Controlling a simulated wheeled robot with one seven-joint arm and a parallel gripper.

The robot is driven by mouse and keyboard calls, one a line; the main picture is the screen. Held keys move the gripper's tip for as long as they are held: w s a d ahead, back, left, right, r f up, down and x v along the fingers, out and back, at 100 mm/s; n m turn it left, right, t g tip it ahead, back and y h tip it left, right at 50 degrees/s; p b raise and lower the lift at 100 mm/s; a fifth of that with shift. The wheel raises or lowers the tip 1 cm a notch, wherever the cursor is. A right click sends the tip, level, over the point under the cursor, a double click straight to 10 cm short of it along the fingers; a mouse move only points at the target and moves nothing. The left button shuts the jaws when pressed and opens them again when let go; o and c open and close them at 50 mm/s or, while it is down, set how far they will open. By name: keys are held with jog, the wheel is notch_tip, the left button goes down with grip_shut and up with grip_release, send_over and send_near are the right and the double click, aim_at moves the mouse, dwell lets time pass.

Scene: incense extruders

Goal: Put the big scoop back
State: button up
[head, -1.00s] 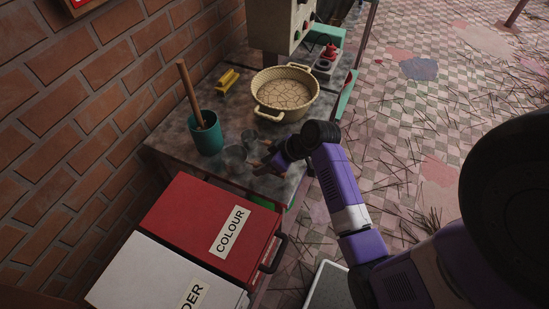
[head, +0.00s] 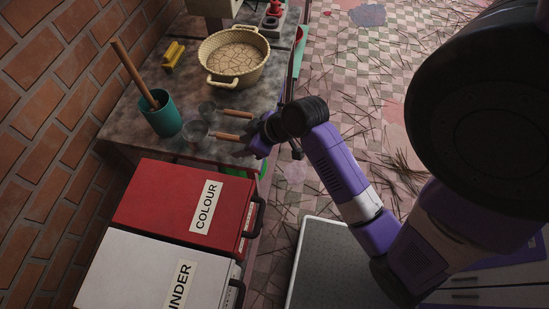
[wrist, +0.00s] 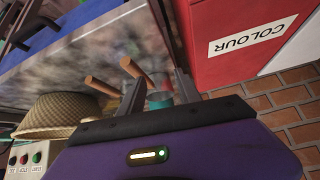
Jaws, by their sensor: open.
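Two scoops with wooden handles lie on the stone-topped table. The big scoop (head: 194,131) has a clear, greyish bowl and lies nearer the red box. A smaller scoop (head: 208,108) lies just behind it. Both handles point right. My gripper (head: 256,137) is open at the table's right edge, close to the end of the big scoop's handle (head: 229,136). In the wrist view, the open fingers (wrist: 160,88) are near a wooden handle (wrist: 137,72), with a second handle (wrist: 101,86) to the left. I cannot tell whether the fingers touch a handle. The bowls are hidden there.
A teal cup (head: 163,124) holding a wooden stick stands left of the scoops. A woven basin (head: 257,72) and yellow object (head: 173,55) are farther back. The red COLOUR box (head: 160,195) and a white box (head: 120,268) stand in front. A brick wall borders the left.

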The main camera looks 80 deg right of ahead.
jog(key=s+a+t+h, duration=0.2)
jog(key=s+a, duration=0.4)
jog(key=a, duration=0.3)
jog(key=s+a+r+t+y, duration=0.1)
jog(key=s+a+r+t, duration=0.1)
jog(key=s+a+r, duration=0.2)
jog(key=s+a+r+n+t+y, duration=0.1)
jog(key=s+a+r+t, duration=0.2)
jog(key=a+r, duration=0.3)
notch_tip(320, 180, up, 4)
jog(key=shift+s+r+y, duration=0.25)
jog(key=shift+s+y, duration=0.05)
jog(key=shift+s, duration=0.3)
notch_tip(320, 180, down, 3)
jog(key=b, duration=0.3)
jog(key=shift+f, duration=0.15)
